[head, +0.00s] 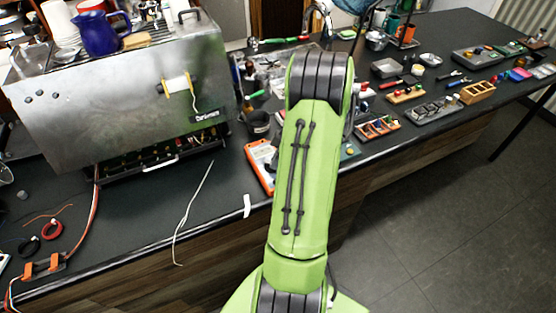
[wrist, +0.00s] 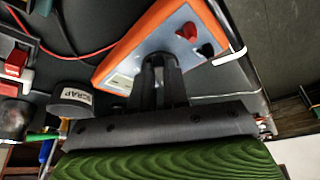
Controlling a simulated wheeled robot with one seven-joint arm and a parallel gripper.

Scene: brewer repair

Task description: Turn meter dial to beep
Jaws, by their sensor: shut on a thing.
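The orange meter (wrist: 138,38) with a grey-blue face lies on the dark bench top in the wrist view. Its red knob (wrist: 187,31) and black knob (wrist: 205,49) are near one end, and a small pale display (wrist: 120,82) is near the other. My gripper (wrist: 158,64) is over the middle of the face, fingers closed together on the meter dial, which they mostly hide. In the head view the meter (head: 260,163) shows left of my green arm, which covers part of it and hides my gripper.
A steel brewer (head: 120,95) stands on the left. A dark bin labelled SCRAP (wrist: 72,101) is close beside the meter. Red and black leads (wrist: 75,52) run near it. Trays with small parts (head: 378,128) fill the bench to the right. The front bench edge is close.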

